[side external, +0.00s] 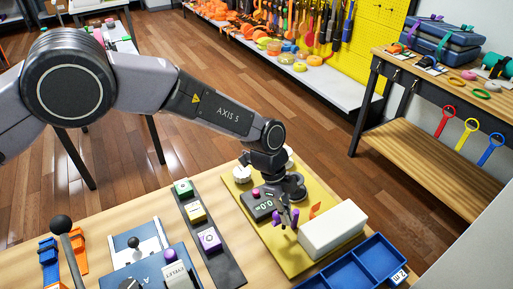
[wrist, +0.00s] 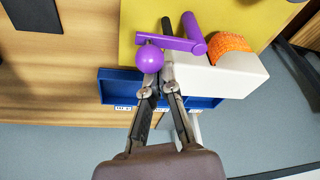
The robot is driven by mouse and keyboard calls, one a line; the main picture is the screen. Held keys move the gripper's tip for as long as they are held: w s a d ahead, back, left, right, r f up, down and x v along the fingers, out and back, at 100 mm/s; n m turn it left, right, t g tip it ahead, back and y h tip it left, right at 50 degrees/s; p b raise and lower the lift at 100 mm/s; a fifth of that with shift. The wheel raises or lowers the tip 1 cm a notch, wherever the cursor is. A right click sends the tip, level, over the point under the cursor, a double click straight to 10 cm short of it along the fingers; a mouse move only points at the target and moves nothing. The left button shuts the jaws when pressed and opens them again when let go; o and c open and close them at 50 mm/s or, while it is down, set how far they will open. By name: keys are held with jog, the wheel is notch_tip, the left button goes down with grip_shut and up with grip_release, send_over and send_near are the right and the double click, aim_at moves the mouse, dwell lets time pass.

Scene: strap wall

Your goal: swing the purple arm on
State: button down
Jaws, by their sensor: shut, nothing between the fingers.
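The purple arm (wrist: 175,43) is a short bar with a round purple ball knob (wrist: 149,58) at one end and a purple post (wrist: 193,32) at the other. In the side view only small purple parts (side external: 284,225) show beside my gripper (side external: 289,214). My gripper is shut and empty. In the wrist view its fingertips (wrist: 159,75) are right by the ball knob, on the side toward the white block. I cannot tell whether they touch it.
A white block (side external: 332,230) and an orange piece (wrist: 229,43) stand close by on the yellow board (side external: 222,195). A dark counter box (side external: 262,206) is on the other side. A blue tray (side external: 358,268) lies beyond the block. Several button blocks stand on a dark strip (side external: 220,257).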

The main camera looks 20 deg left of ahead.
jog(key=shift+w+a+m, duration=0.1)
jog(key=shift+a+m, duration=0.05)
jog(key=shift+m, duration=0.25)
jog(key=m, duration=0.1)
jog(key=w+a+m+g, duration=0.1)
jog(key=m, duration=0.1)
jog(key=shift+m+y, duration=0.3)
jog(key=m, duration=0.2)
jog(key=w+m+y, duration=0.1)
jog(key=a+m+g, duration=0.1)
jog(key=m, duration=0.1)
jog(key=shift+w+m, duration=0.3)
jog(key=shift+w, duration=1.05)
jog(key=shift+d, duration=0.15)
jog(key=shift+s, duration=0.35)
jog(key=shift+s+a+f, duration=0.1)
jog(key=shift+s+f, duration=0.1)
jog(key=shift+s, duration=0.65)
jog(key=shift+s+a+f, duration=0.1)
jog(key=shift+s+f, duration=0.05)
jog(key=shift+s, duration=0.65)
jog(key=d+v, duration=0.1)
jog(key=v, duration=0.9)
jog(key=shift+w+d, duration=0.3)
jog(key=shift+d, duration=0.05)
